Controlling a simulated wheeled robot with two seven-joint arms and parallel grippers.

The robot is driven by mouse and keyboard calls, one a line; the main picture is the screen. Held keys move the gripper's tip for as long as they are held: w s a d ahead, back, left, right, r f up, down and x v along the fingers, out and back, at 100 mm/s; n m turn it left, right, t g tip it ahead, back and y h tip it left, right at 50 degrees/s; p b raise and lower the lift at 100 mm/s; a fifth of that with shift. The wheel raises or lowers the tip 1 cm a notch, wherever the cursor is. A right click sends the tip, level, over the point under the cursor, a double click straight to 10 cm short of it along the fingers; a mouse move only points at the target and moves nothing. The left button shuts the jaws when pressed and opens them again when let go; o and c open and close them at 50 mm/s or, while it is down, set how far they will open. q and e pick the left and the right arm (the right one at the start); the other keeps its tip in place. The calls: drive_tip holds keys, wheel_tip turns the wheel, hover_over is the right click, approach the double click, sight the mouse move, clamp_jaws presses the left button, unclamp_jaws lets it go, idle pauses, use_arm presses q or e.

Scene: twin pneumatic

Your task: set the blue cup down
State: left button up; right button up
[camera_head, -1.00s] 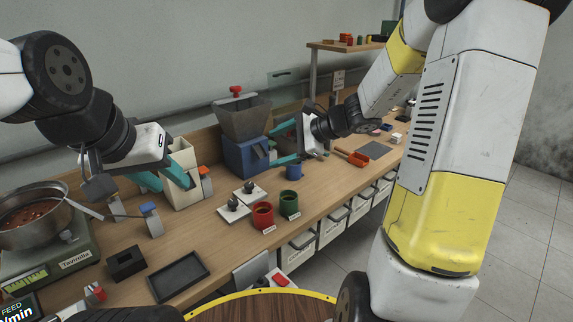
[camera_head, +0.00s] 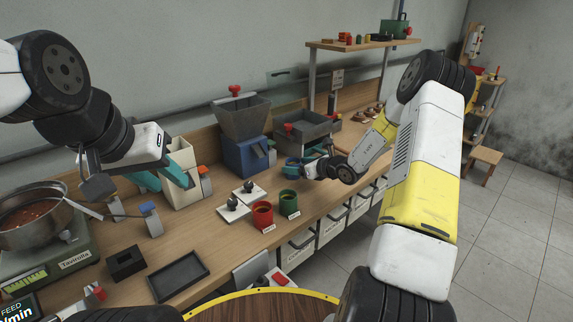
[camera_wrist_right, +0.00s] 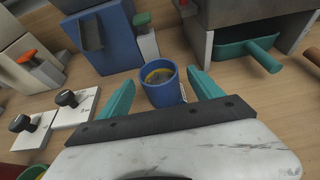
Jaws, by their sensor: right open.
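The blue cup (camera_wrist_right: 160,90), with a yellowish inside rim and dark contents, stands upright on the wooden bench in the right wrist view. My right gripper (camera_wrist_right: 160,98) is open, its teal fingers on either side of the cup with a gap at each side. In the head view my right gripper (camera_head: 296,165) is beside the blue hopper machine and largely hides the cup. My left gripper (camera_head: 172,182) is open at the left, its teal fingers apart in front of a white container.
A red cup (camera_head: 262,215) and a green cup (camera_head: 289,204) stand near the bench's front edge. The blue hopper machine (camera_head: 240,155) is behind. White plates with black knobs (camera_wrist_right: 75,107) lie left.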

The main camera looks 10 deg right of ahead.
drive_tip(key=shift+x, duration=1.4)
drive_tip(key=shift+r, duration=0.1)
clamp_jaws()
